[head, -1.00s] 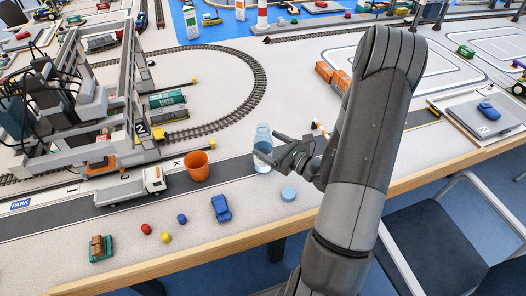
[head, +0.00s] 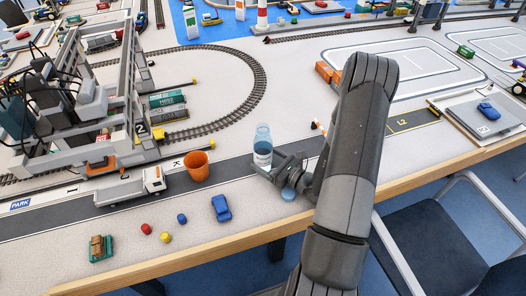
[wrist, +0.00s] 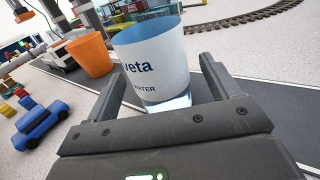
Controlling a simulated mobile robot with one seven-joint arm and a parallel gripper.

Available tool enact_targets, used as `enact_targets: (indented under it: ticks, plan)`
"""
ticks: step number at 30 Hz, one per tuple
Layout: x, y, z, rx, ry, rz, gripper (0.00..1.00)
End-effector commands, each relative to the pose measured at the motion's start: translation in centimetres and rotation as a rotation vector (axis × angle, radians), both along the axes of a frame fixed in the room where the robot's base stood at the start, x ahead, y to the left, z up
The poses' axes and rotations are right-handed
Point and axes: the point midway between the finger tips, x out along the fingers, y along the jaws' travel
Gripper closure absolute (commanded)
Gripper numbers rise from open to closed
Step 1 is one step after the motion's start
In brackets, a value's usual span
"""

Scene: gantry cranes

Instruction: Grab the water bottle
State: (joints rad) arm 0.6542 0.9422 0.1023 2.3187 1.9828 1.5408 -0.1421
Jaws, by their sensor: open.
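The water bottle (head: 263,146) stands upright on the table, clear blue with a white and blue label. My gripper (head: 279,163) is open and low over the table, on the right side of the bottle. In the wrist view my gripper (wrist: 163,76) has one finger on each side of the bottle's lower part. I see no clear contact; the right finger is very close to the bottle.
An orange cup (head: 195,167) stands left of the bottle, with a white truck (head: 130,187) beyond it. A blue toy car (head: 221,208) and small coloured pieces lie nearer the table edge. Curved track (head: 250,95) runs behind.

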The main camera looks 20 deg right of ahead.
Motion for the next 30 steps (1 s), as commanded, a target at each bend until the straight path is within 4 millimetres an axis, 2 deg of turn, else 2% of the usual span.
enact_targets:
  ticks: [6,15,30]
  plan:
    - [2.7,1.8,0.1,0.001,-0.002,0.003,0.19]
    - [3.2,2.1,0.1,0.001,-0.001,0.0,0.19]
    - [3.2,2.1,0.1,0.001,-0.001,0.0,0.59]
